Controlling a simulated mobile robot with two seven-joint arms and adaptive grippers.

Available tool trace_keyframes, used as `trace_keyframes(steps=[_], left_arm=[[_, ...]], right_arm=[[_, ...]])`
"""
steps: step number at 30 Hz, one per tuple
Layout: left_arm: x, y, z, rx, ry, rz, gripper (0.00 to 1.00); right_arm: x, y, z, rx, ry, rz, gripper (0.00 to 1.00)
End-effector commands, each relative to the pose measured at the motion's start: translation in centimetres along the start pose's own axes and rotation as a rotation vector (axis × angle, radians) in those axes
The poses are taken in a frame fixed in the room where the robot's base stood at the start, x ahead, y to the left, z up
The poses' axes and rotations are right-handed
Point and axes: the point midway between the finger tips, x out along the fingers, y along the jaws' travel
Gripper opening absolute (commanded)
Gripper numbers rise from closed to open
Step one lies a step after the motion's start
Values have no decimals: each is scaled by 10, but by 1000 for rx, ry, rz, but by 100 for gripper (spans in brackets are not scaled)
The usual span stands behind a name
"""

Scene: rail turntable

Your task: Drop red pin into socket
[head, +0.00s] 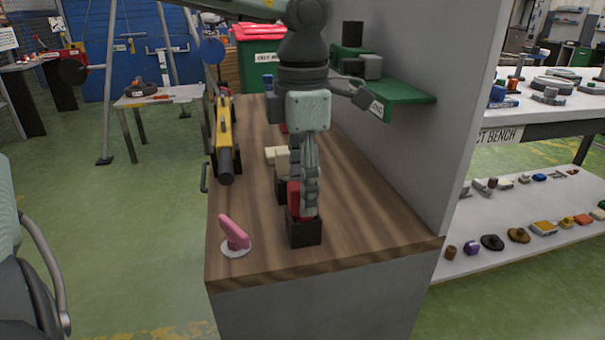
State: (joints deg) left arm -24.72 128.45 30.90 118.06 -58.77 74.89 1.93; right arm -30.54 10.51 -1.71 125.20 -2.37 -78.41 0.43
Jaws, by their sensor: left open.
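My left gripper (309,212) points down over the near end of the wooden bench top. It is open, with its fingers beside the red pin (293,197). The red pin stands upright at the dark square socket block (304,233), and its lower end is hidden by the block and the fingers. I cannot tell how deep it sits, or whether a finger touches it. A second dark block (281,190) is partly hidden behind the gripper. My right gripper is not in view.
A pink lever (235,232) on a round pale base stands left of the socket block. A yellow and black device (224,130) lies along the bench's left edge. Cream blocks (276,155) sit behind the gripper. A grey wall and green shelf (405,97) bound the right side.

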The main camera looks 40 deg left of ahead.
Motion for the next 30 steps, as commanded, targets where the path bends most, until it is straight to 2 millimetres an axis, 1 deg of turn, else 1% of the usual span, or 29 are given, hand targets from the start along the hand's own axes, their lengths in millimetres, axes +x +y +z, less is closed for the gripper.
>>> trace_keyframes(steps=[5,17,20,21,26,30], left_arm=[[0,0,0,0,0,0,50],[0,0,0,0,0,0,0],[0,0,0,0,0,0,0],[0,0,0,0,0,0,20],[0,0,0,0,0,0,0],[-1,0,0,0,-1,1,0]], right_arm=[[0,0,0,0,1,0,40],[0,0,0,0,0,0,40],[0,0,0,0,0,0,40],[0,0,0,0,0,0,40],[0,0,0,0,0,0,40],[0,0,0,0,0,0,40]])
